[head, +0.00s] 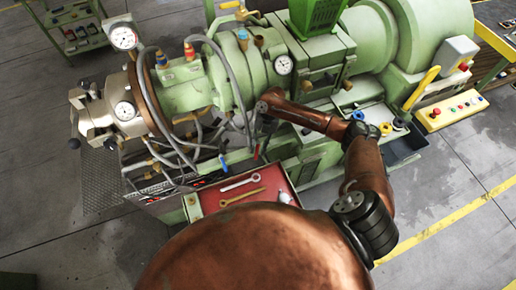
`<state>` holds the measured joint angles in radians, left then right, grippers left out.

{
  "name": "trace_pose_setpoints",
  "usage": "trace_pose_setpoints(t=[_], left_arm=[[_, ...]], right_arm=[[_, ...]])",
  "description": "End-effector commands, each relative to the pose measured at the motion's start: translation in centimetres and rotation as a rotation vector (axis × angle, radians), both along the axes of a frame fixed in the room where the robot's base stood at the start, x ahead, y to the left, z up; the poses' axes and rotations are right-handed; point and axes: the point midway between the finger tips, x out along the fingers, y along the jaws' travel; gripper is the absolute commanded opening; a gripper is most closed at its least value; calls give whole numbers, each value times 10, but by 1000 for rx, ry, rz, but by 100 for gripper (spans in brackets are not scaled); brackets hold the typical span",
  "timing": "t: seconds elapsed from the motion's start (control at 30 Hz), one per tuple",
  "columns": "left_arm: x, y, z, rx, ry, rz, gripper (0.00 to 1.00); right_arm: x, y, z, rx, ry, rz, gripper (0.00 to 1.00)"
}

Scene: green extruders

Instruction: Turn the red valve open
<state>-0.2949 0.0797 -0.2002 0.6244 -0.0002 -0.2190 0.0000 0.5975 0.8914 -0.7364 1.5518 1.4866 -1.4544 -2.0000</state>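The green extruder (190,92) fills the upper middle of the head view. A small red lever-like part (256,151) shows low on its front side, and a red-topped fitting (189,50) stands on its upper left. I cannot tell for sure which is the red valve. My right arm reaches in from the lower right, and its gripper (261,110) is at the machine's front, above and close to the small red part. The gripper is small and dark against hoses, so its finger opening and any contact are unclear. My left gripper is not in view.
A red tray (280,180) with tools lies in front of the machine. A blue lever (223,163) and grey hoses (227,70) are left of my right gripper. A yellow control box (450,110) stands right. A green cart (75,22) is upper left. Floor at left is clear.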

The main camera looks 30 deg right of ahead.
Motion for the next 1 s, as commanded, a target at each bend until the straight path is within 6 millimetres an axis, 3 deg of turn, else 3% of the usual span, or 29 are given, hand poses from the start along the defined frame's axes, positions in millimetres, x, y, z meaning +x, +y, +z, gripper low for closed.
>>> trace_pose_setpoints(t=[0.2,0.43,0.8,1.0], left_arm=[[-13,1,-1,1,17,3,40],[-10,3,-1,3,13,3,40],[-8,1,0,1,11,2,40],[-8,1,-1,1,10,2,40]], right_arm=[[0,1,0,1,0,1,30],[0,1,6,1,-1,1,30],[1,0,71,0,-2,2,30],[0,0,94,0,0,1,30]])
